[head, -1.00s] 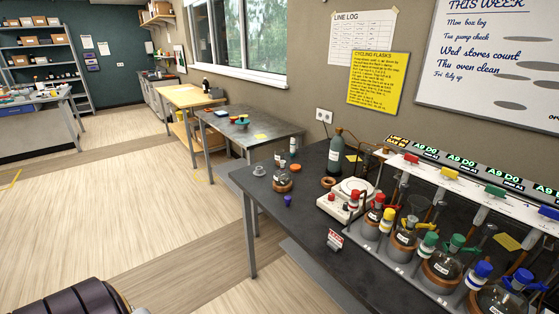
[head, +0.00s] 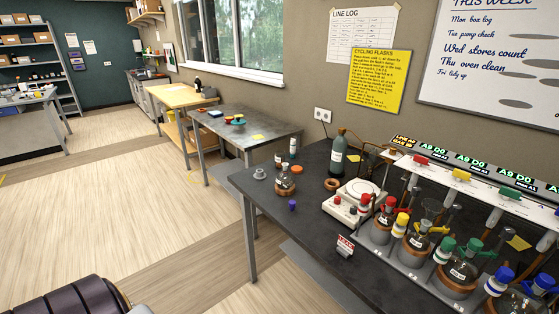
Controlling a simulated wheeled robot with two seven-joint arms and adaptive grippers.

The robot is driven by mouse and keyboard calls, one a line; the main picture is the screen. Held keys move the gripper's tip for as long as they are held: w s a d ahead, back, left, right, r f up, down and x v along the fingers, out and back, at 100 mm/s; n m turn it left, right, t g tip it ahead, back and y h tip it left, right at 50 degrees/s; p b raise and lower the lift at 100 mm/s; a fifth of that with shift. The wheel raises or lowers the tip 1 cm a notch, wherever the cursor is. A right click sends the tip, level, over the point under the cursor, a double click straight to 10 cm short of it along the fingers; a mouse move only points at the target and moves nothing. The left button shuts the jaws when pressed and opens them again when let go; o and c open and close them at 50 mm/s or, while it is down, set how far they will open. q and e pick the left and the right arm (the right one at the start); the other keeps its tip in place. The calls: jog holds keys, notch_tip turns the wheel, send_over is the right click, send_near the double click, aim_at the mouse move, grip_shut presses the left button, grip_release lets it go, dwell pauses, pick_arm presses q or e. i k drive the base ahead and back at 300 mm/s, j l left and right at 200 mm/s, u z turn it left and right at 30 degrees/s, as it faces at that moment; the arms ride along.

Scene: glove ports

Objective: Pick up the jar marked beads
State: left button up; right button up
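I cannot make out a jar marked beads; labels on the small bottles are too small to read. On the dark bench (head: 275,228) stand a small round flask (head: 285,183) on a cork ring, small labelled bottles (head: 293,147) behind it, and a tall dark green bottle (head: 338,152) with a label. A dark ribbed part of mine (head: 75,300) shows at the lower left. Neither gripper is in view.
A white hotplate (head: 352,203) and a rack of flasks with coloured caps (head: 408,235) fill the bench's right side. A small red-and-white sign (head: 345,246) stands at the front edge. A second dark table (head: 250,130) and a wooden one stand behind. The floor (head: 120,200) at left is clear.

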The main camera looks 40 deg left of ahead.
aim_at(280, 160)
jog(key=j+z, duration=0.15)
jog(key=j, duration=0.45)
jog(key=j+z, duration=0.1)
jog(key=j, duration=0.5)
jog(key=j+z, duration=0.15)
jog(key=j, duration=0.45)
jog(key=k+j+z, duration=0.15)
jog(key=j, duration=0.45)
jog(key=j+z, duration=0.1)
jog(key=j, duration=0.55)
jog(key=k+j+z, duration=0.15)
jog(key=j, duration=0.4)
jog(key=k+j+z, duration=0.15)
jog(key=j, duration=0.45)
jog(key=k+j+z, duration=0.1)
jog(key=j, duration=0.45)
